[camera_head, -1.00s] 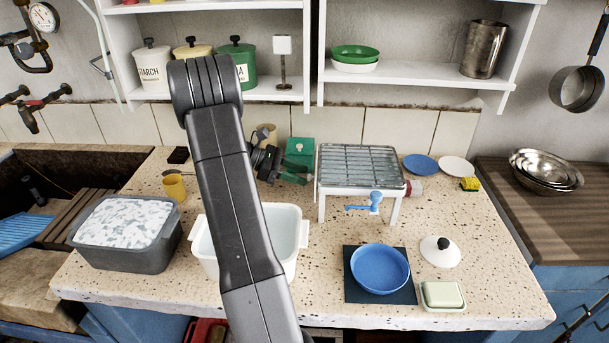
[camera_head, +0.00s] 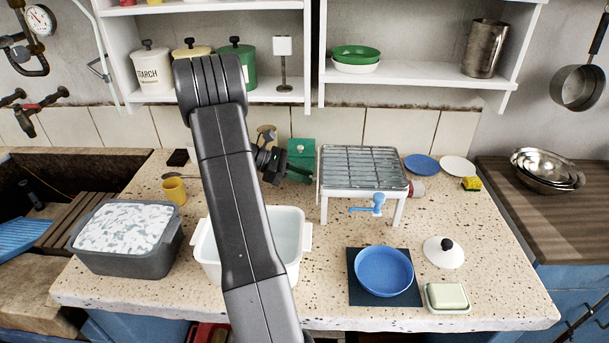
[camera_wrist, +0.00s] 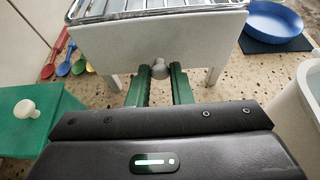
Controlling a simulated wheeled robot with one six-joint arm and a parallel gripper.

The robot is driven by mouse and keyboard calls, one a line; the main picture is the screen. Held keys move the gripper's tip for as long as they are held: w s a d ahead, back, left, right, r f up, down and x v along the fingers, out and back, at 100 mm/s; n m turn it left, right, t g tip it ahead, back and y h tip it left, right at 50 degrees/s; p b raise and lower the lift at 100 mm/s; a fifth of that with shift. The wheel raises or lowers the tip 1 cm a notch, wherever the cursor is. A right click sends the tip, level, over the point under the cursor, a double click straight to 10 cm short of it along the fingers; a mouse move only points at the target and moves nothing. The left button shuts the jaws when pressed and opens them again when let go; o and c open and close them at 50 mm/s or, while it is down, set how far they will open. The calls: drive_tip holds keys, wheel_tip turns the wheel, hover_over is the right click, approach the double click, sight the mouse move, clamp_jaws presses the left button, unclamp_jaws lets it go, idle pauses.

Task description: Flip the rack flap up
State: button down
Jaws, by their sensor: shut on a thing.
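The rack (camera_head: 362,168) is a wire-topped white stand on the speckled counter, right of centre in the head view. In the wrist view its white flap (camera_wrist: 150,45) is a panel below the wire top, facing my gripper. A pale round knob (camera_wrist: 159,69) sits at the flap's lower edge. My gripper (camera_wrist: 159,84) has its green fingers on both sides of this knob and is shut on it. In the head view my gripper (camera_head: 304,174) reaches the rack's left side, where the flap is mostly hidden or too small to judge its angle.
A green box (camera_head: 301,150) stands close behind my gripper. A white basin (camera_head: 204,250) lies under my arm. A blue bowl (camera_head: 384,271) and a white lid (camera_head: 443,254) are in front of the rack.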

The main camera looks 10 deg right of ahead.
wheel_tip(320, 180, up, 9)
drive_tip(key=t+y+p, duration=0.3)
drive_tip(key=y+p, duration=0.8)
drive_tip(key=y, duration=0.6)
drive_tip(key=shift+d+t+y, duration=0.25)
drive_tip(key=shift+t+y, duration=0.05)
drive_tip(key=shift+w+r, duration=0.1)
drive_tip(key=c, duration=1.3)
unclamp_jaws()
drive_tip(key=b+v, duration=0.1)
drive_tip(key=v, duration=1.2)
drive_tip(key=shift+d+r, duration=0.3)
